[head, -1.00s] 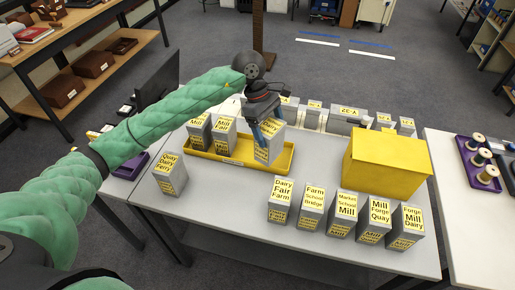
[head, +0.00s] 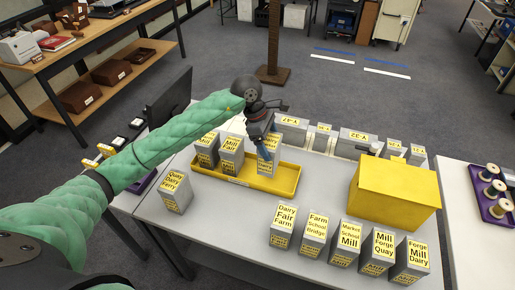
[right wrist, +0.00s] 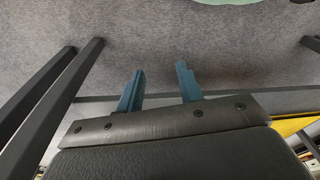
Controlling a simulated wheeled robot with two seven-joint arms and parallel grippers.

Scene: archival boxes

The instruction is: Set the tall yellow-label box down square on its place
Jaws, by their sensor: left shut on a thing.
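My left gripper (head: 267,138) is shut on a tall grey box with a yellow label (head: 266,162). The fingers cover part of the box's top and label. The box is upright over the right part of the yellow tray (head: 287,187), its lower end behind or inside the front rim. I cannot tell whether it touches the tray floor. Two similar boxes stand in the tray's left part, the Mill Fair box (head: 231,155) and one left of it (head: 207,150), with a gap before the held box. My right gripper (right wrist: 160,82) is open and empty in the right wrist view, with floor beyond.
A Quay Dairy Ferry box (head: 174,192) stands left of the tray. Several label boxes line the front edge, including Dairy Fair Farm (head: 283,227). A large yellow box (head: 395,192) stands at right. More grey boxes (head: 357,137) stand along the back.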

